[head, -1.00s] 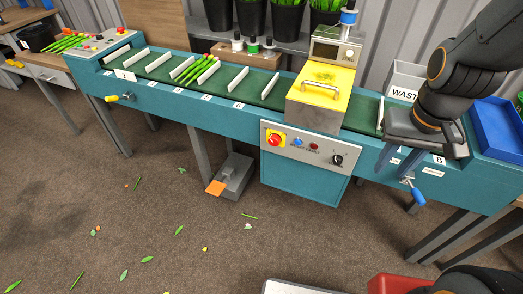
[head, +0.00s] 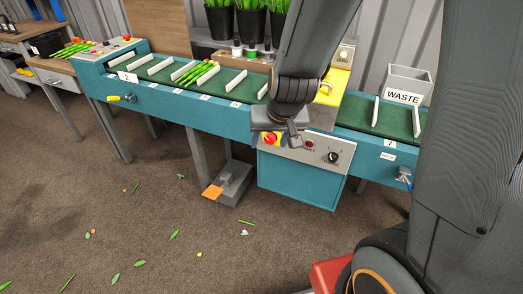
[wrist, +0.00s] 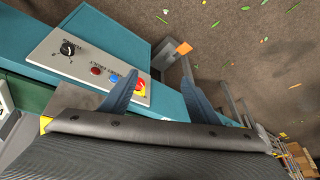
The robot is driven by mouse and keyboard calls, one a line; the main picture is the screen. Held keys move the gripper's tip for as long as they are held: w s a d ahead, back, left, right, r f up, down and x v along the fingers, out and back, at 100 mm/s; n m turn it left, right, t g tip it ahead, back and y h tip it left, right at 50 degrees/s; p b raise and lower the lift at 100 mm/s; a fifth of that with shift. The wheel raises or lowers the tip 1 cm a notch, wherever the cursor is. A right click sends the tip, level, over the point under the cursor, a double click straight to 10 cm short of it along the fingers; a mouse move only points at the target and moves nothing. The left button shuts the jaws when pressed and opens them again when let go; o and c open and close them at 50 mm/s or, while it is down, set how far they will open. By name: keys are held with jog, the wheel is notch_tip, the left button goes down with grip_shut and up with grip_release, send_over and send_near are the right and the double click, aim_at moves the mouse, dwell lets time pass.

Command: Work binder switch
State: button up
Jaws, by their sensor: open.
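The binder's control panel (head: 318,150) is on the front of the teal conveyor. Its black rotary switch (head: 333,157) is at the panel's right end; the wrist view shows it at upper left (wrist: 68,48). A red stop knob on yellow (head: 270,139), a blue button (wrist: 114,80) and a red button (head: 310,145) sit along the same panel. My gripper (head: 295,138) is in front of the panel, left of the switch, and hides the blue button in the head view. In the wrist view my gripper (wrist: 182,82) is open and empty, one finger overlapping the panel.
The yellow binder cover (head: 338,85) is partly behind my arm. Green stems (head: 200,73) lie between white dividers on the belt at left. A WASTE bin (head: 408,82) stands behind the right end. A grey foot pedal (head: 232,183) is on the floor, with scattered leaves.

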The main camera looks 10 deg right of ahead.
aim_at(269, 140)
jog(key=w+f+m+t+h+b, duration=0.4)
jog(key=w+f+t+h+b, duration=0.6)
jog(key=w+f+b, duration=0.9)
jog(key=shift+g+h, duration=0.3)
jog(key=shift+h, duration=0.3)
jog(key=w+d+b, duration=0.1)
jog(key=w+d+f+b, duration=0.1)
jog(key=d, duration=0.1)
jog(key=w+d+f, duration=0.1)
jog(key=d, duration=0.1)
jog(key=shift+w+b, duration=0.35)
jog(key=shift+b, duration=0.05)
jog(key=c, duration=1)
jog(key=shift+c, duration=0.2)
